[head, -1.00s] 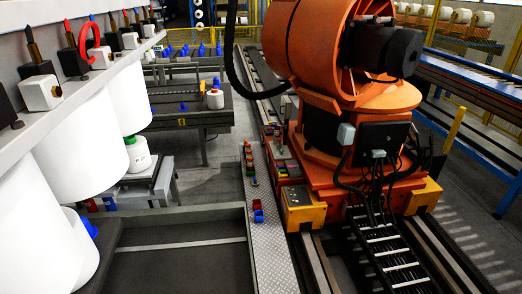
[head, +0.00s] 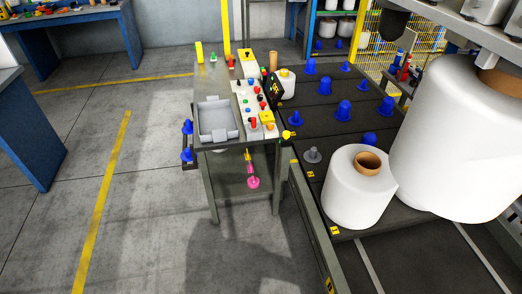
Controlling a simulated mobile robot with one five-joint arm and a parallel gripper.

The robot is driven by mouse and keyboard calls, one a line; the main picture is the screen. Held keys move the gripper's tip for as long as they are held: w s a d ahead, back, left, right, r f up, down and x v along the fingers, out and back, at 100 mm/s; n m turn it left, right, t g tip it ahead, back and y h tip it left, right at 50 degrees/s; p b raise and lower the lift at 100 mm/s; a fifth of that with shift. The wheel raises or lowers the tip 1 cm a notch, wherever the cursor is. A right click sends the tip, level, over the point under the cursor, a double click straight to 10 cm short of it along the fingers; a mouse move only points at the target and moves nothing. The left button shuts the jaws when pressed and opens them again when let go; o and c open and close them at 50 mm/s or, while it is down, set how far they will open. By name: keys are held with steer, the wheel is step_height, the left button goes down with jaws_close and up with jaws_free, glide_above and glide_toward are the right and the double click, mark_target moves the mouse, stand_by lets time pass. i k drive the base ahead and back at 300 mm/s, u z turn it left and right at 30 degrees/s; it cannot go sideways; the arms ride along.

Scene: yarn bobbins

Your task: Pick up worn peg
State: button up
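A grey peg (head: 313,156) stands upright on the dark rack top (head: 312,113), just left of a large white bobbin (head: 357,188). It differs in colour from the several blue pegs, such as one blue peg (head: 344,109) behind it. I cannot tell wear on any peg at this size. A yellow peg-like piece (head: 288,134) is at the rack's left edge. A pink piece (head: 253,183) shows lower down, below the side table's top. My gripper is not in view.
A side table with a grey tray (head: 216,119) and a button panel (head: 254,101) stands left of the rack. A bigger white bobbin (head: 450,145) hangs over the rack at right. Blue benches (head: 75,30) stand at left. The floor between (head: 125,180) is clear.

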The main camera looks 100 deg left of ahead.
mark_target(312, 156)
steer(key=u, duration=3.8)
steer(key=i, duration=2.65)
